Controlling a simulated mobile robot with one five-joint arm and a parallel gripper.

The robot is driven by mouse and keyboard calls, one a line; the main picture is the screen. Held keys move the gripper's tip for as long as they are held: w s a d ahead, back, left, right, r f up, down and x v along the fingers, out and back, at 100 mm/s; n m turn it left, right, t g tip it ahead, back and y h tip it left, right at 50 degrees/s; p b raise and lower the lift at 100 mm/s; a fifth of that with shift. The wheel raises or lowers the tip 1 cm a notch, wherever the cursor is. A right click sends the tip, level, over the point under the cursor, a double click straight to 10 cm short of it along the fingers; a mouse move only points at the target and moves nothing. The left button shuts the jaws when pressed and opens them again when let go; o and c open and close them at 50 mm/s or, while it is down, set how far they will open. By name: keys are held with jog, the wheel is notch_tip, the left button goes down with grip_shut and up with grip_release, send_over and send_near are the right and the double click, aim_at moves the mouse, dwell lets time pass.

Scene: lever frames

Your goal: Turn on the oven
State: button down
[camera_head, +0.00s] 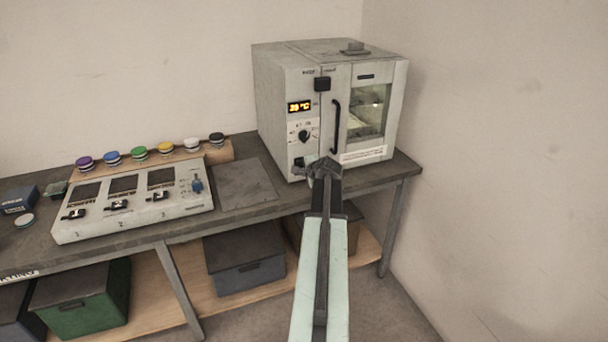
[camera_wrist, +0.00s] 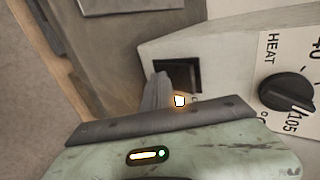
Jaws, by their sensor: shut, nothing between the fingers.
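The oven (camera_head: 272,110) is a grey box on the right end of the bench, with its door shut. Its lit display (camera_head: 299,107) reads about 39 °C. Below is a black dial (camera_head: 304,136), also in the wrist view (camera_wrist: 287,91) beside the word HEAT. A black switch (camera_head: 298,162) sits low on the front panel; in the wrist view it is a dark square (camera_wrist: 180,74). My gripper (camera_head: 325,168) is shut and empty in front of the oven's lower front. In the wrist view its fingers (camera_wrist: 157,92) are close to the switch; contact cannot be told.
A grey console (camera_head: 132,202) with small levers and a blue knob stands left on the bench (camera_head: 395,172). Several coloured-lid jars line a wooden strip behind it. A flat grey plate (camera_head: 245,184) lies between console and oven. Boxes sit on the lower shelf. A wall is close on the right.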

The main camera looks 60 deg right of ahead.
jog(key=shift+r+p, duration=0.8)
jog(key=shift+p, duration=0.05)
jog(key=s+f+p+v, duration=0.1)
jog(key=p+v, duration=0.5)
jog(key=v, duration=0.7)
jog(key=shift+s+a, duration=0.15)
jog(key=shift+a, duration=0.15)
